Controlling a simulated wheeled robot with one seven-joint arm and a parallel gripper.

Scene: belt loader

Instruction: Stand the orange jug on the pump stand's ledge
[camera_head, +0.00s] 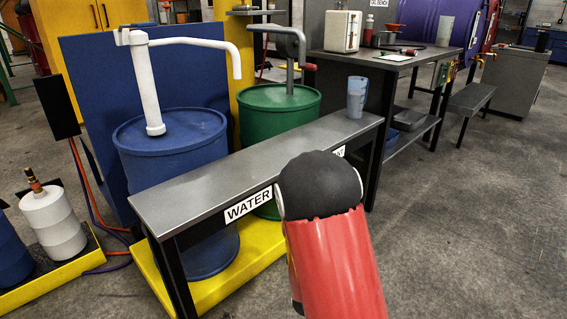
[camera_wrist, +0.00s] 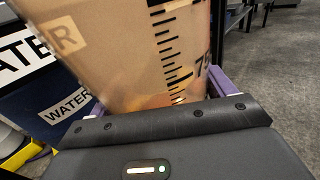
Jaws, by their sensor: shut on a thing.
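The orange jug (camera_wrist: 140,50) is a see-through, orange-tinted vessel with a black measuring scale, filling the upper middle of the wrist view. My gripper (camera_wrist: 155,98) is shut on it, with a purple finger at each side. The jug's rim and base are out of that view. In the head view my red and black arm hides the gripper and jug. The pump stand's ledge (camera_head: 240,170) is a long grey shelf in front of the drums, with a WATER label (camera_head: 248,205) on its front edge. I cannot tell the gap between jug and ledge.
A bluish clear jug (camera_head: 357,97) stands near the ledge's right end; the ledge's left and middle are bare. Behind are a blue drum (camera_head: 170,150) with a white pump (camera_head: 150,90) and a green drum (camera_head: 278,115). A workbench (camera_head: 400,60) stands beyond. The right floor is open.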

